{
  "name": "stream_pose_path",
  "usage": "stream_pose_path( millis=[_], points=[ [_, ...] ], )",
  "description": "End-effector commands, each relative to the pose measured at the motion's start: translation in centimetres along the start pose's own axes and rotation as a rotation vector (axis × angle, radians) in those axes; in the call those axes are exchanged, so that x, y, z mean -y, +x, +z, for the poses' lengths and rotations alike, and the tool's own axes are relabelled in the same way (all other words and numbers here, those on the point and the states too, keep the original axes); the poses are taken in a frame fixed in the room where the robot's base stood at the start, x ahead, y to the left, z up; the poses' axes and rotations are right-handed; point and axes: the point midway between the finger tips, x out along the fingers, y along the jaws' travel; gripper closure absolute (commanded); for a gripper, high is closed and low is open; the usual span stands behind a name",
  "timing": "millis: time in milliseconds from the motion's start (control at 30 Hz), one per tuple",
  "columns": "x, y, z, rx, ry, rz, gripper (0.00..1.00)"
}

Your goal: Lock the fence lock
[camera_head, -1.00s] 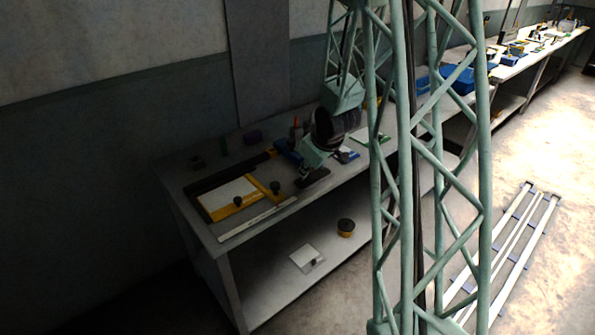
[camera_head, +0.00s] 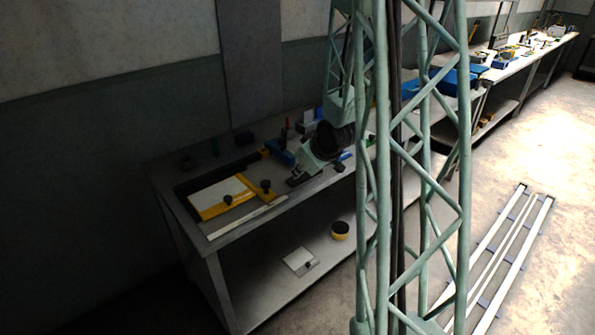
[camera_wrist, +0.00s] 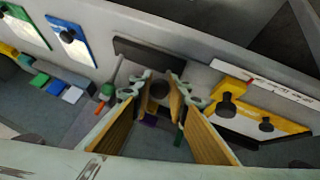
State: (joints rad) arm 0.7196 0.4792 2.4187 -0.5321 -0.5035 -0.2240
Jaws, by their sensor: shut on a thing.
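In the head view my gripper (camera_head: 302,178) is low over the bench, to the right of the fence.
A pale straight bar (camera_head: 247,218) lies along the bench front. Blue, green and red items stand at the back. The lower shelf holds a yellow-and-black round item (camera_head: 340,230) and a small white plate (camera_head: 300,262). My lattice column hides the bench's right side.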

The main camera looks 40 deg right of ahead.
Motion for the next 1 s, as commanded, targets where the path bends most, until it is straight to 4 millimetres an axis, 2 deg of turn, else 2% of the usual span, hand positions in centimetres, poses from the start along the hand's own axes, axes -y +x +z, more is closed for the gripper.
stream_pose_path(
  millis=[300,333,500,1000],
  points=[
    [0.13,-0.06,0.21,0.003,0.001,-0.002,1.00],
    [0.13,-0.06,0.21,0.003,0.001,-0.002,0.84],
    [0.10,-0.05,0.15,0.002,0.001,-0.001,0.71],
    [0.02,-0.41,0.04,0.001,0.001,0.000,0.71]
  ],
)
